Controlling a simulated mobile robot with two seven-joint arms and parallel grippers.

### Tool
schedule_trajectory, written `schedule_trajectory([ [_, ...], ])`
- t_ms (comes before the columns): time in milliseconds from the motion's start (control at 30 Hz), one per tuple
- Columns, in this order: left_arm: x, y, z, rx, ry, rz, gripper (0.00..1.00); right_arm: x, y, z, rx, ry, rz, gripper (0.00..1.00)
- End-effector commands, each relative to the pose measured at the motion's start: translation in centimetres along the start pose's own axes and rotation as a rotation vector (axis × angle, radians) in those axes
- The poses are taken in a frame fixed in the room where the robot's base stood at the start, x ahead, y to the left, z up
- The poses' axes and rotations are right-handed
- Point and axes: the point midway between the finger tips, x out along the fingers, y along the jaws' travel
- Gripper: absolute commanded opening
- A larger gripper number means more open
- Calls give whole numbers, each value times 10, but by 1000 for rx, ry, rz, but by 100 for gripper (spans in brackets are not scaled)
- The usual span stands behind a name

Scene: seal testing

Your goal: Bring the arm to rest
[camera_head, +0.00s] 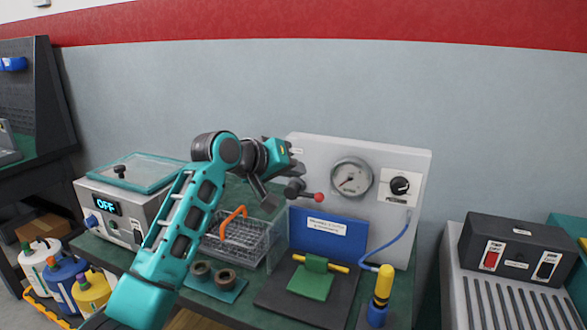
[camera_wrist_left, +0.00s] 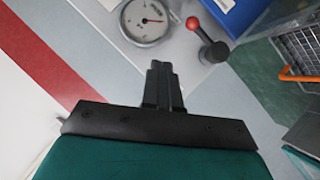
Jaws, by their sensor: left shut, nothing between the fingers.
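My left arm (camera_head: 185,225) rises from the lower left, bends at the elbow and reaches right, in front of the test panel (camera_head: 310,150). My left gripper (camera_head: 297,164) is small and partly hidden in the head view, near the upper left of the panel and above the lever with the red knob (camera_head: 319,197). In the left wrist view its dark fingers (camera_wrist_left: 162,85) are together with nothing between them. The round gauge (camera_wrist_left: 145,20) and the red knob (camera_wrist_left: 192,23) lie beyond the fingertips. My right gripper is in neither view.
A black switch box (camera_head: 518,250) stands at right. Open space lies above the panel.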

Motion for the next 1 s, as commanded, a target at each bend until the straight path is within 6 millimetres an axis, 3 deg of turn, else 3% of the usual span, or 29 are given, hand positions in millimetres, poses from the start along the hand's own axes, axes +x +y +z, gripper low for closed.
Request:
schedule_trajectory([
  [333,0,-2,2,-1,0,-2,0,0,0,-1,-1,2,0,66],
  [467,7,-22,22,-3,7,-24,0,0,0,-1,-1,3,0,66],
  [567,14,-54,56,2,22,-61,0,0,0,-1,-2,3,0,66],
  [733,14,-116,132,40,54,-149,0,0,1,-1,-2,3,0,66],
  [1000,-22,-188,258,158,73,-291,0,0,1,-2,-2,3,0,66],
])
